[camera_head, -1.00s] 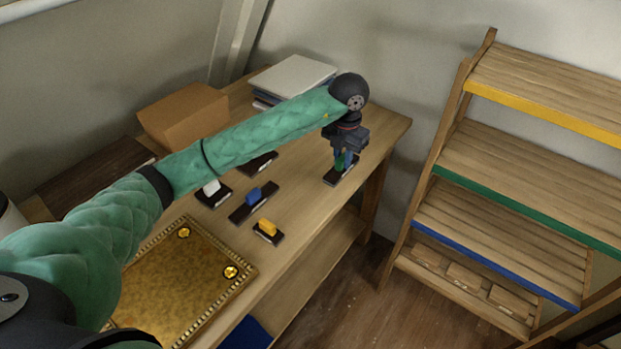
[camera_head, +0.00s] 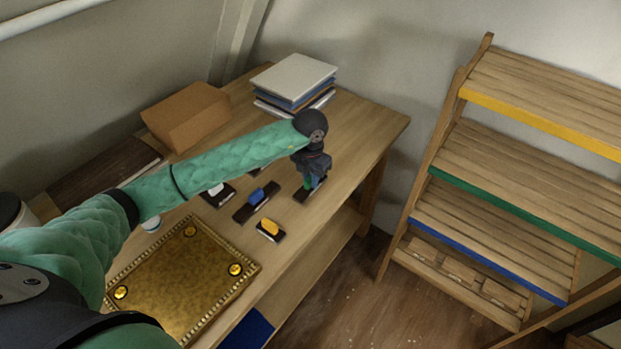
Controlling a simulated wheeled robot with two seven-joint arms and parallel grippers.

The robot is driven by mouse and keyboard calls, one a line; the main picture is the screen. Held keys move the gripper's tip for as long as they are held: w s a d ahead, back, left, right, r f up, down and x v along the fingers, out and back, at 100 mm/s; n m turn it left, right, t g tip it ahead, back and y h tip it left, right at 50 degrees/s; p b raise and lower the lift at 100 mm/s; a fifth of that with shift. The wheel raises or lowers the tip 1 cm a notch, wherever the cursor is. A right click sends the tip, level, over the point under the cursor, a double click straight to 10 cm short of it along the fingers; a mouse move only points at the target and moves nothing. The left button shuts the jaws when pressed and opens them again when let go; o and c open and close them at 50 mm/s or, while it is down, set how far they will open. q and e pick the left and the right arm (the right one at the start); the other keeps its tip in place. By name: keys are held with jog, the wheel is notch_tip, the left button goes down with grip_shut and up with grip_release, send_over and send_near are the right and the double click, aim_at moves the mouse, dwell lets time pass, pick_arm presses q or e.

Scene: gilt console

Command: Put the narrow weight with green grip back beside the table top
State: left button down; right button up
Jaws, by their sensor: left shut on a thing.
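The narrow weight with green grip (camera_head: 307,194) has a slim dark base. My left gripper (camera_head: 310,181) is shut on its grip, at the right of the group of weights. I cannot tell whether its base touches the table. The gilt table top (camera_head: 190,270), a gold panel with a beaded rim and round knobs near its corners, lies flat at the lower left, well apart from the held weight. My left forearm passes above the table and hides part of it. My right gripper is not in view.
Weights with yellow (camera_head: 269,229), blue (camera_head: 257,197) and white (camera_head: 216,192) grips stand between the gilt panel and my gripper. A cardboard box (camera_head: 187,117) and a stack of books (camera_head: 294,80) stand behind. The table's right end is clear. A wooden shelf (camera_head: 510,190) stands right.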

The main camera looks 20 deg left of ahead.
pick_arm(q)
jog(key=shift+f+p, duration=0.3)
jog(key=shift+f, duration=0.5)
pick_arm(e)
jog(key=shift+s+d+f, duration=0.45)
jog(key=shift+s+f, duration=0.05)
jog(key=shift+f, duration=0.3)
pick_arm(q)
jog(key=shift+f, duration=0.1)
jog(key=c, duration=1.3)
grip_release()
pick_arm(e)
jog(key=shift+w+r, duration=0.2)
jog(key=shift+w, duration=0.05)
